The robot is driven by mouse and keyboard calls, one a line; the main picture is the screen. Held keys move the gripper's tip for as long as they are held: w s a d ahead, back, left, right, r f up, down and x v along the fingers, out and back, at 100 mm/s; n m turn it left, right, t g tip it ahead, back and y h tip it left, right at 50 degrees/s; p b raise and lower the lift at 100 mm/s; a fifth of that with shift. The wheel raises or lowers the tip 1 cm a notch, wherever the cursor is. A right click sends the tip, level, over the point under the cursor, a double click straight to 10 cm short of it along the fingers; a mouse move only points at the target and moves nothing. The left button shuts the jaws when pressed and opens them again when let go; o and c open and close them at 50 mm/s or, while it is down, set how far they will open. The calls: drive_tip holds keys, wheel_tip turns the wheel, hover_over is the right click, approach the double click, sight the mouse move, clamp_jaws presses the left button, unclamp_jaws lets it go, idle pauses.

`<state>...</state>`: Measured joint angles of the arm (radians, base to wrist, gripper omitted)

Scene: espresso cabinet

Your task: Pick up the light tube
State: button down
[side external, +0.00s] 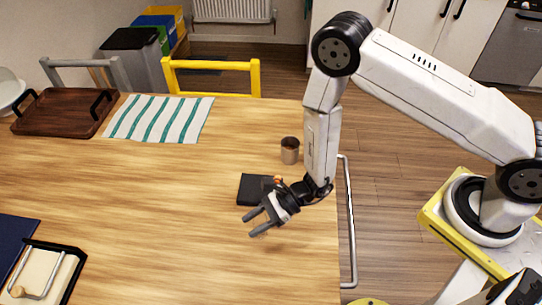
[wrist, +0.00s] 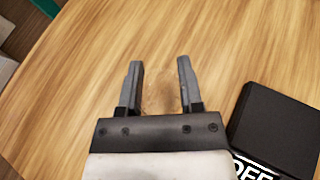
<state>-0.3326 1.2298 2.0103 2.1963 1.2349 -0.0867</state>
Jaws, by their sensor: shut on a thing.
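My gripper (wrist: 160,64) has its two grey fingers apart, with a faint, see-through, brownish round thing between them in the wrist view. I take this to be the light tube (wrist: 160,94); its outline is hard to make out against the wood. The fingers are shut on it. In the side view my gripper (side external: 255,222) is low over the right part of the table, in front of a black box. The tube cannot be made out there.
The black box (side external: 254,189) with white lettering lies close to the gripper, at right in the wrist view (wrist: 279,128). A metal cup (side external: 290,151) stands behind it. A striped towel (side external: 160,119) and brown tray (side external: 62,112) lie farther back. The table's middle is clear.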

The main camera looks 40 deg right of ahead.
wheel_tip(320, 180, up, 9)
drive_tip(key=shift+r, duration=0.2)
idle(0.6)
drive_tip(key=shift+d, duration=0.1)
idle(0.4)
